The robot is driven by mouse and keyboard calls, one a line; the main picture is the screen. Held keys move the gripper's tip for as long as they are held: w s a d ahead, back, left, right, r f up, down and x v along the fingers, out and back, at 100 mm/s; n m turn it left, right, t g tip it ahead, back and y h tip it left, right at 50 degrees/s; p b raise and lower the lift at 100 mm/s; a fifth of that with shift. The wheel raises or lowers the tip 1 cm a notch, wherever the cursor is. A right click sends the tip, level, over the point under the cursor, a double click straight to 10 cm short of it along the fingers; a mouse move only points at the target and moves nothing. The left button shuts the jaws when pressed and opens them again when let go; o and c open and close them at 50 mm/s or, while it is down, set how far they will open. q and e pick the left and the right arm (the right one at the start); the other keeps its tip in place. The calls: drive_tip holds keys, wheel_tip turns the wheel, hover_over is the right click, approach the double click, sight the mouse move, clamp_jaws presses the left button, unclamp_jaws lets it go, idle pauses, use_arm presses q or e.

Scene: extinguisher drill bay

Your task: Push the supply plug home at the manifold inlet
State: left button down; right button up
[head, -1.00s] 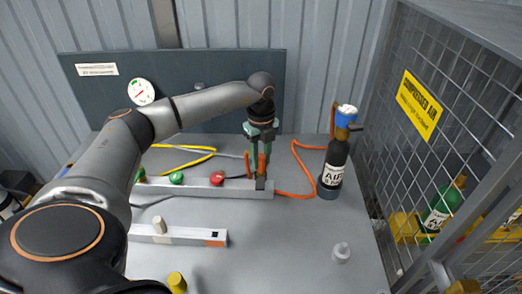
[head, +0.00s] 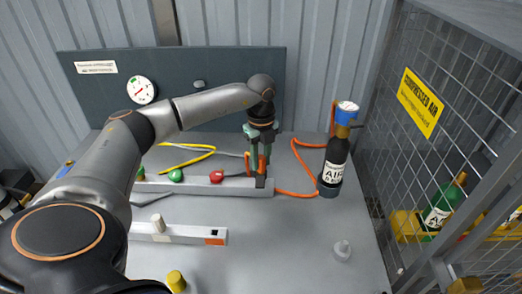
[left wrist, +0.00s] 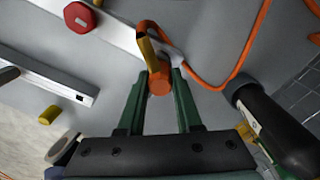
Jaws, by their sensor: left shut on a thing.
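The manifold (head: 205,186) is a long light-grey bar on the bench, with green and red knobs; its bar also shows in the left wrist view (left wrist: 118,30). My left gripper (head: 258,168) points down at its right end. In the left wrist view its green fingers (left wrist: 159,78) are shut on the orange supply plug (left wrist: 160,82). An orange hose (left wrist: 212,84) runs close by the plug at the bar's end. The fingers hide much of the plug in the head view, and I cannot tell how deep it sits in the inlet. My right gripper is not in view.
A black air bottle (head: 332,165) with a blue top stands right of the manifold, joined to the orange hose (head: 295,192). A mesh cage (head: 440,150) borders the right.

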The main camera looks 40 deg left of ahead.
use_arm(q)
drive_tip(key=c, duration=0.5)
unclamp_jaws()
drive_tip(key=shift+f, duration=0.1)
wheel_tip(320, 180, up, 13)
drive_tip(key=shift+f, duration=0.2)
